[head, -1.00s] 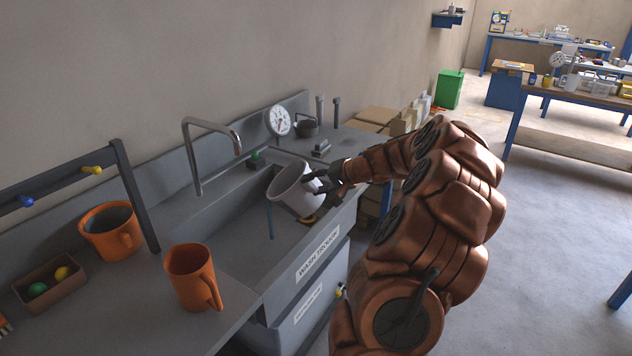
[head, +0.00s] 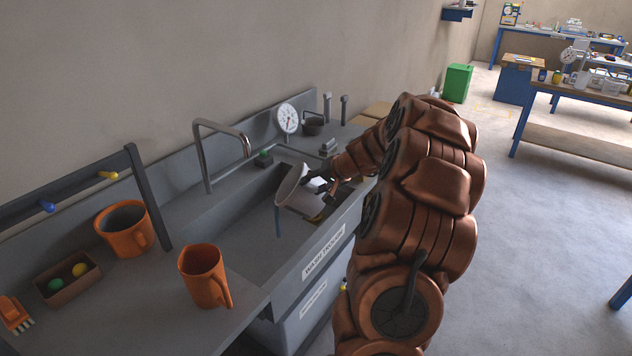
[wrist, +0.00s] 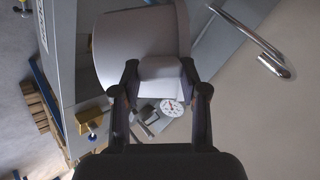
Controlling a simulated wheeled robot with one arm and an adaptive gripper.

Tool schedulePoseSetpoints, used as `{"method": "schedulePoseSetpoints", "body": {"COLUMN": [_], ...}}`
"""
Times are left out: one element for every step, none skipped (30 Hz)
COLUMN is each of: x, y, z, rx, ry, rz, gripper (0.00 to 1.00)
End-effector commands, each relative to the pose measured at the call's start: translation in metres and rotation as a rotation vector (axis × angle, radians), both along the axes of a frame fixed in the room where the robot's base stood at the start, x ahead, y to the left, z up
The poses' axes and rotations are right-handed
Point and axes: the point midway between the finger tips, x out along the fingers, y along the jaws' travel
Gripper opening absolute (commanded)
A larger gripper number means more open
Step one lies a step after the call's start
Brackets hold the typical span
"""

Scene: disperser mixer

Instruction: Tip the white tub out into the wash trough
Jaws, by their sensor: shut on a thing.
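The white tub (head: 291,187) is held over the right part of the wash trough (head: 228,222), tilted with its mouth toward the left. My gripper (head: 322,186) is shut on the tub's right side. In the wrist view, the tub (wrist: 128,45) fills the top middle, and my gripper (wrist: 160,85) has a finger on either side of a part of it. The trough's front carries a "WASH TROUGH" label.
A curved tap (head: 222,135) rises behind the trough, left of the tub. An orange mug (head: 203,277) and an orange pitcher (head: 125,230) stand on the left counter beside a small box (head: 68,282). A round dial (head: 288,118) stands at the back. The trough's left part looks clear.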

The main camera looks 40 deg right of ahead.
Motion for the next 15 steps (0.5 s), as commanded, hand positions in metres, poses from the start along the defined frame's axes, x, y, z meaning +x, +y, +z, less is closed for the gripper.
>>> {"method": "schedulePoseSetpoints", "body": {"x": [0.0011,0.0015,0.0020,0.0024,0.0028,0.0032,0.0035,0.0038,0.0042,0.0044,0.0048,0.0054,0.0059,0.0063,0.0068], "y": [0.0011,0.0018,0.0026,0.0032,0.0036,0.0044,0.0048,0.0052,0.0058,0.0062,0.0065,0.0069,0.0073,0.0076,0.0081], "z": [0.0040,0.0041,0.0044,0.0046,0.0049,0.0050,0.0052,0.0054,0.0056,0.0056,0.0058,0.0059,0.0060,0.0063,0.0065], "rx": [-0.009,-0.013,-0.019,-0.022,-0.026,-0.032,-0.037,-0.042,-0.049,-0.055,-0.060,-0.065,-0.069,-0.073,-0.078], "ry": [0.007,0.011,0.017,0.021,0.025,0.030,0.035,0.039,0.045,0.050,0.055,0.060,0.064,0.067,0.073], "rz": [0.001,0.002,0.001,0.002,0.002,0.002,0.002,0.002,0.002,0.002,0.002,0.002,0.001,0.001,0.001], "gripper": [0.00,0.00,0.00,0.00,0.00,0.00,0.00,0.00,0.00,0.00,0.00,0.00,0.00,0.00,0.00]}}
